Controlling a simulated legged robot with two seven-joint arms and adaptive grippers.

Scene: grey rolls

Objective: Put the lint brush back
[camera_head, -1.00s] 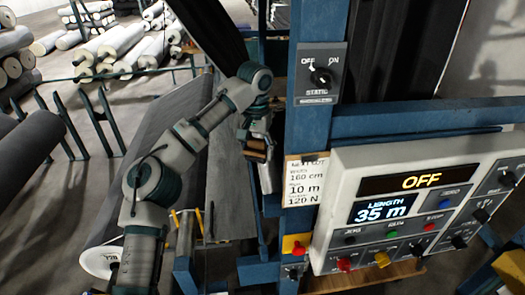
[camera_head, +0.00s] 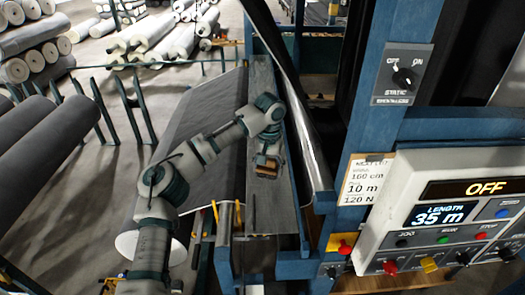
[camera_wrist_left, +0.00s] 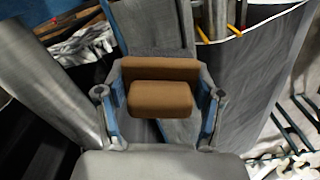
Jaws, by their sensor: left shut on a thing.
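My left gripper (camera_head: 267,160) is shut on the lint brush (camera_head: 269,170), a brown block. In the left wrist view the brush (camera_wrist_left: 160,98) sits between the blue fingers of the gripper (camera_wrist_left: 161,106), and two brown parts of it show. The gripper appears above a long grey ledge (camera_head: 262,215), left of the blue post. I cannot tell whether the brush touches the ledge. My right gripper is not in view.
A dark fabric sheet (camera_head: 205,125) lies left of the ledge. A shiny roll (camera_head: 312,130) and blue frame post (camera_head: 365,120) stand to its right. A control panel (camera_head: 440,210) reads OFF and 35 m. Yellow pegs (camera_head: 238,214) stand near the ledge's front.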

